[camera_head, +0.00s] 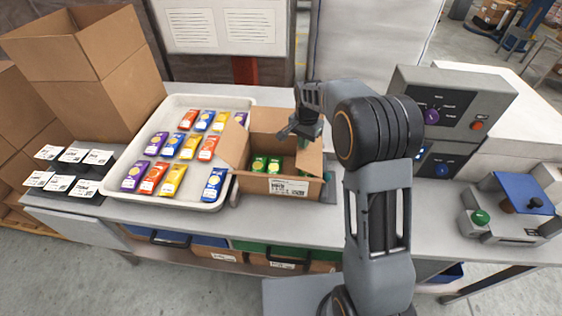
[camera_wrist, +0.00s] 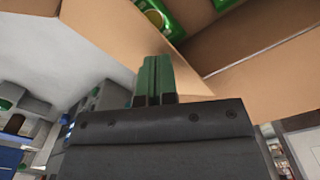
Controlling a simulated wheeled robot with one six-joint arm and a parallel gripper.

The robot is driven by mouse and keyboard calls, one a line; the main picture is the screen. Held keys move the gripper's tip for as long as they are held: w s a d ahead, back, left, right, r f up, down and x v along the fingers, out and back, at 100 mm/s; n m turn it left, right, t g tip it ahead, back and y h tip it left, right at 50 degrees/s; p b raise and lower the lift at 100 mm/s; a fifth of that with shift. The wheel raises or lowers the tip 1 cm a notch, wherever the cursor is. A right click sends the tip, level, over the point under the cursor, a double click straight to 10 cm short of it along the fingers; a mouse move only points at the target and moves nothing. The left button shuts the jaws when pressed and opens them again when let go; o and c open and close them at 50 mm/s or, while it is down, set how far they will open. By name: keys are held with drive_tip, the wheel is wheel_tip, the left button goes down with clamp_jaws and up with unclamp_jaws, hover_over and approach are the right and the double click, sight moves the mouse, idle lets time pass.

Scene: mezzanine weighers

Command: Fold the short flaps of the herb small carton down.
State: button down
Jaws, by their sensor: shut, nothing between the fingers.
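The herb small carton (camera_head: 255,184) stands open on the bench right of the tray, with green packs (camera_head: 267,165) inside and a white label on its front. Its left short flap (camera_head: 234,146) leans up and outward. Its right short flap (camera_head: 311,160) stands up below my gripper. The back flap is raised. My gripper (camera_head: 304,142) is at the carton's right side, partly hidden by my arm. In the wrist view its green fingers (camera_wrist: 154,78) are shut and empty, close beside a cardboard flap (camera_wrist: 110,35); contact cannot be told. A green pack (camera_wrist: 155,14) shows beyond the flap.
A white tray (camera_head: 112,172) of coloured packs lies left of the carton. A tall open box (camera_head: 95,105) stands behind it. Label cards (camera_head: 58,183) lie far left. Bench front is clear.

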drive_tip(key=shift+w+a+f+b, duration=0.1)
drive_tip(key=shift+a+f+b, duration=0.25)
drive_tip(key=shift+f, duration=0.25)
drive_tip(key=shift+w+a+f+b, duration=0.1)
drive_tip(key=shift+a+f+b, duration=0.2)
drive_tip(key=shift+f, duration=0.25)
drive_tip(key=shift+s, duration=0.1)
drive_tip(key=shift+f+b, duration=0.6)
drive_tip(key=shift+f, duration=0.2)
drive_tip(key=shift+r, duration=0.15)
wheel_tip(320, 180, up, 9)
drive_tip(key=p, duration=0.6)
drive_tip(key=shift+p, duration=0.3)
